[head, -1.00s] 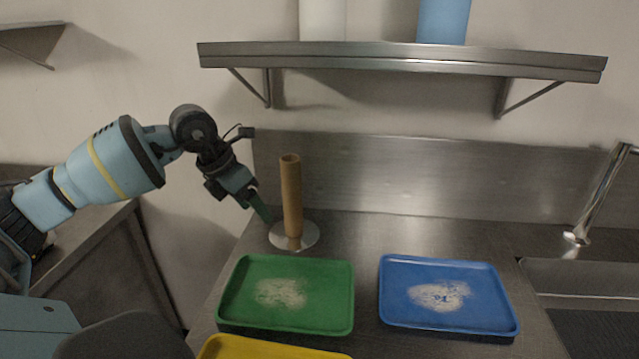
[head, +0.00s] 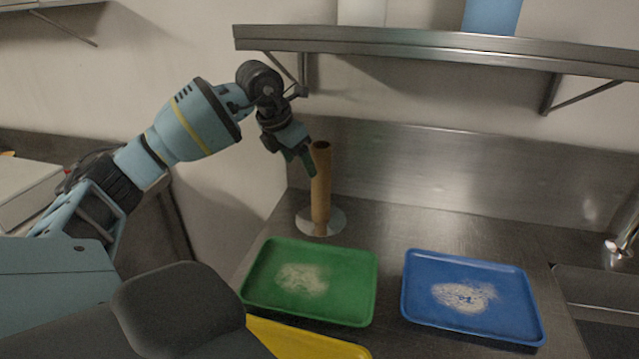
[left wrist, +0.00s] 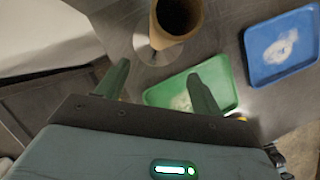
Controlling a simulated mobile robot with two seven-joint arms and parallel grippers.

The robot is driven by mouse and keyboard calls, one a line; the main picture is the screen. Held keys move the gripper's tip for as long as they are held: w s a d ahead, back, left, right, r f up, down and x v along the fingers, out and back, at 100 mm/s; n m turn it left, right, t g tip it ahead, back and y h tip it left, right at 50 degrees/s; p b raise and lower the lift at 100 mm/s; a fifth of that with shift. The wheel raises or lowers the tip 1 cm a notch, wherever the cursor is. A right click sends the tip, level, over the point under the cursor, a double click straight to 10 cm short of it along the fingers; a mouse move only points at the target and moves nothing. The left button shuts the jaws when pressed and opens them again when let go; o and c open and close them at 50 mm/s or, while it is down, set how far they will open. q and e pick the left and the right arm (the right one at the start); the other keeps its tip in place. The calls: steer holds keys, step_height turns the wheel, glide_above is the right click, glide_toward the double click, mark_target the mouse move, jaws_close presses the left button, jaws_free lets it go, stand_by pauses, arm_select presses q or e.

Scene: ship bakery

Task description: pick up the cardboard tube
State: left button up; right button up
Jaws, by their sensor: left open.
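The brown cardboard tube (head: 321,190) stands upright on a round metal base (head: 335,222) on the steel counter, behind the green tray. In the left wrist view the tube (left wrist: 172,24) shows its open top end at the upper middle, beyond the fingertips. My left gripper (head: 306,165) is close to the upper part of the tube, on its left in the head view. In the left wrist view its two fingers (left wrist: 158,75) are apart with nothing between them. My right gripper is not in view.
A green tray (head: 364,297) and a blue tray (head: 412,314), both with white powder, lie on the counter (head: 390,225). A yellow tray (head: 300,343) is in front. A metal shelf (head: 440,52) hangs above; a sink (head: 590,290) is at right.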

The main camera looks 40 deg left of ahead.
mark_target(321, 154)
arm_select(q)
steer(key=shift+w+d, duration=0.25)
steer(key=shift+w, duration=1.35)
steer(key=shift+w+d, duration=0.2)
steer(key=shift+w, duration=1.4)
steer(key=shift+w+f+p, duration=0.2)
steer(key=shift+f+p, duration=0.1)
steer(key=shift+f, duration=0.3)
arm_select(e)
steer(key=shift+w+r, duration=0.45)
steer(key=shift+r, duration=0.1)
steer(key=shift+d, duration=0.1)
arm_select(q)
steer(key=c, duration=1.3)
